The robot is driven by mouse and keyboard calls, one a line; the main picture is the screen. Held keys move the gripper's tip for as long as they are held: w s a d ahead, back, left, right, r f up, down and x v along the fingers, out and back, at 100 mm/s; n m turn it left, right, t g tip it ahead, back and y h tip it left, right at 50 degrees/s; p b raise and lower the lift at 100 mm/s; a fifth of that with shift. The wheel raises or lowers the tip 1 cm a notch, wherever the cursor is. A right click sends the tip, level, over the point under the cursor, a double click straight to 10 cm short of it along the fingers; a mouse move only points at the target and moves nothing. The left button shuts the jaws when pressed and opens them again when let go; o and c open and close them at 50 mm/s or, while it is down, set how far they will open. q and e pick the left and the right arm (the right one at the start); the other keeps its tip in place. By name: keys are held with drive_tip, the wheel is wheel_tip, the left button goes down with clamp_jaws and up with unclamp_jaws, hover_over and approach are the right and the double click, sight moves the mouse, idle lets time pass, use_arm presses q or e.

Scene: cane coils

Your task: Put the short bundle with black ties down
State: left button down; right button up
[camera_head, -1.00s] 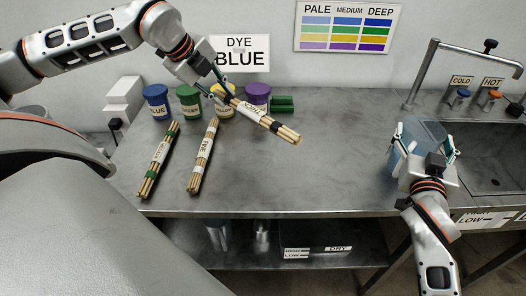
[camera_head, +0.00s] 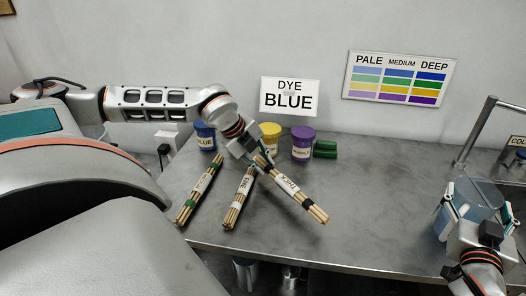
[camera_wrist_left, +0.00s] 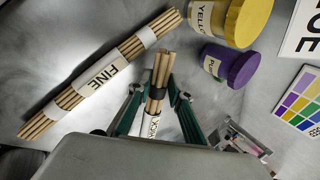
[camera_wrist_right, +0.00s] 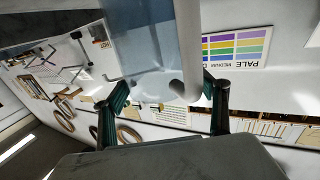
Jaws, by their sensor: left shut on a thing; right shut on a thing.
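The short bundle of pale canes with black ties (camera_head: 296,194) carries a label that seems to read THICK. My left gripper (camera_head: 258,163) is shut on its upper end in the head view. The bundle slants down to the right over the steel table; I cannot tell whether it touches the top. In the left wrist view the bundle (camera_wrist_left: 157,92) lies between the fingers, with a black tie and its cane ends visible. My right gripper (camera_head: 478,204) is shut on a translucent blue jug (camera_head: 466,208) near the sink; its pale handle shows in the right wrist view (camera_wrist_right: 188,50).
The FINE bundle (camera_head: 239,199) lies just left of the held bundle, and a green-tied bundle (camera_head: 199,188) lies further left. The table (camera_head: 385,200) right of the bundle is clear.

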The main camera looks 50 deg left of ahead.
use_arm(q)
drive_tip(key=shift+f, duration=0.6)
drive_tip(key=c, duration=1.8)
unclamp_jaws()
drive_tip(key=shift+c, duration=0.2)
drive_tip(key=shift+r, duration=0.1)
drive_tip(key=shift+r, duration=0.5)
drive_tip(key=d+v, duration=0.1)
drive_tip(key=v, duration=1.1)
drive_tip(key=shift+a, duration=0.45)
